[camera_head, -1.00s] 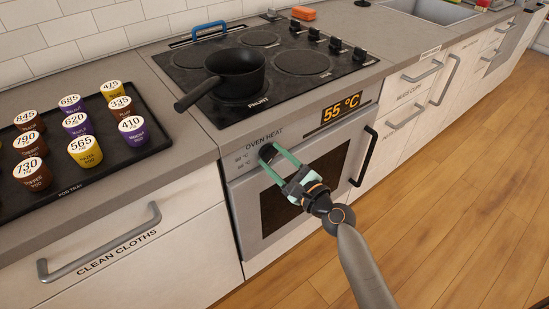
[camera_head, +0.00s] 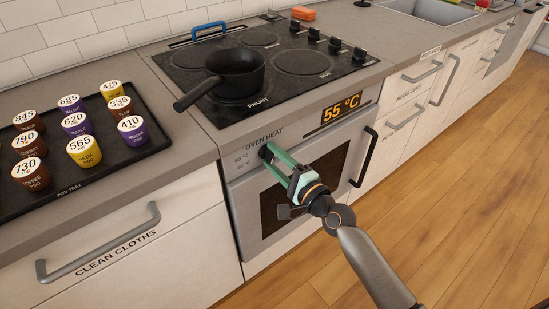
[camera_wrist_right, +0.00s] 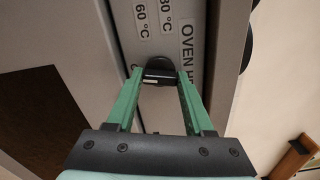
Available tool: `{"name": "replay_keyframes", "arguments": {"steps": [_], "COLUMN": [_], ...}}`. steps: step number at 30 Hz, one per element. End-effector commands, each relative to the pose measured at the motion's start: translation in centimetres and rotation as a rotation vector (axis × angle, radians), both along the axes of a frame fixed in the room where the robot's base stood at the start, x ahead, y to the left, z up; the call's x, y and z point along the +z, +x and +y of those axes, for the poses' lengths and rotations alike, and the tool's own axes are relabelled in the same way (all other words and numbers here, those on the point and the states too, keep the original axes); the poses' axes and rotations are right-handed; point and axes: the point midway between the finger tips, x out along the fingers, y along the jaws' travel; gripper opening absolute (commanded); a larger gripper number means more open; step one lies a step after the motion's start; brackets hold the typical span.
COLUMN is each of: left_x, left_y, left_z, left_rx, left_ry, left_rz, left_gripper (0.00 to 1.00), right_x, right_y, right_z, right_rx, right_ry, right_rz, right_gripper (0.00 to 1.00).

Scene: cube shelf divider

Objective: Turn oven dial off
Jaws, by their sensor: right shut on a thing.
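The black oven dial (camera_head: 265,152) sits on the grey front panel under the "OVEN HEAT" label. My right gripper (camera_head: 270,154) reaches up to it from the lower right, its green fingers shut on the dial. In the right wrist view, the dial (camera_wrist_right: 159,72) lies between the two fingertips of the gripper (camera_wrist_right: 160,78), with a pale mark line on its grip. "60 °C" and "80 °C" labels show above it there. The oven display (camera_head: 342,107) reads 55 °C. The fingers partly hide the dial in the head view. My left gripper is not in view.
A black pan (camera_head: 236,75) stands on the hob, its handle jutting out to the front left. The oven door handle (camera_head: 365,157) is right of my gripper. A pod tray (camera_head: 105,165) lies on the left counter. The floor in front is clear.

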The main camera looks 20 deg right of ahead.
Motion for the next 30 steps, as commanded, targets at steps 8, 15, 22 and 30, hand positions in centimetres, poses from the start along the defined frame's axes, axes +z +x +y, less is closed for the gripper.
{"name": "replay_keyframes", "arguments": {"steps": [8,15,22,30], "left_x": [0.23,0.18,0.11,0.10], "left_y": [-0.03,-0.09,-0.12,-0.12], "left_z": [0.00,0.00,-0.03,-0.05], "left_rx": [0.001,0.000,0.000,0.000], "left_ry": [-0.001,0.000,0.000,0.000], "left_rz": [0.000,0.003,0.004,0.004], "left_gripper": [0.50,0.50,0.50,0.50], "right_x": [0.02,-0.02,-0.03,-0.05], "right_y": [-0.01,-0.01,-0.02,-0.02], "right_z": [0.03,0.06,0.08,0.07], "right_rx": [0.001,0.002,0.002,0.002], "right_ry": [-0.152,-0.212,-0.226,-0.227], "right_rz": [-0.054,-0.075,-0.080,-0.081], "right_gripper": [0.00,0.00,0.00,0.54]}}
